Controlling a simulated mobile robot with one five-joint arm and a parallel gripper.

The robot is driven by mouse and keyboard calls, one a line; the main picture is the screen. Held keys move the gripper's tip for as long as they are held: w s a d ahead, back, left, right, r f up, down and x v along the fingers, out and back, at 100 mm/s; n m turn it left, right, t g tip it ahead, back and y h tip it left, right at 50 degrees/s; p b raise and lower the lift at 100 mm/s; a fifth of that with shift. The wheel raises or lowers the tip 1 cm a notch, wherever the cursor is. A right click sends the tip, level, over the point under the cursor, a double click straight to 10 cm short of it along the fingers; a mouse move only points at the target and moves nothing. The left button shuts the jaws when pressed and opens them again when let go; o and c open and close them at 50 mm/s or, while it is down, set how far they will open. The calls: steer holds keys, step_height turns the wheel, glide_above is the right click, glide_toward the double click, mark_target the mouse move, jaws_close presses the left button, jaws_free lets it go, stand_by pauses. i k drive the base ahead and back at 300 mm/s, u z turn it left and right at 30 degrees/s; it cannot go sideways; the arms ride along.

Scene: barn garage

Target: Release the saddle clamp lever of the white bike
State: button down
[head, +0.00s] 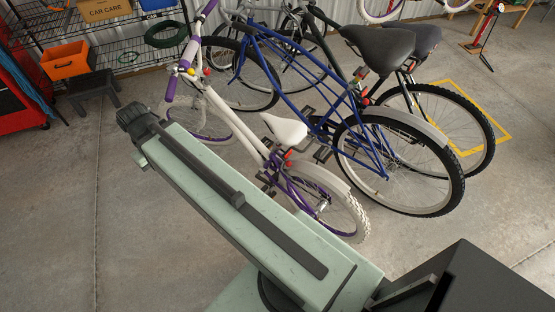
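The white bike (233,121) is the small one, with a white and purple frame and purple handlebar grips. It stands upright at the centre, in front of the other bikes. Its white saddle (285,130) faces up. Just below the saddle, by the seat post, is a small red part (287,155), which looks like the clamp lever; whether it is open or closed is too small to tell. My arm crosses in front of the bike and hides part of its lower frame. My gripper is not visible.
A blue bike (352,108) with a dark saddle (379,48) stands close behind and right of the white bike, with a black bike beyond. Wire shelving (40,28), an orange bin (68,60) and a dark stool (92,86) are at upper left. The left floor is clear.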

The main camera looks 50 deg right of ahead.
mark_target(288, 164)
steer(key=u, duration=0.1)
steer(key=k, duration=0.9)
steer(key=z, duration=0.35)
steer(key=i, duration=0.5)
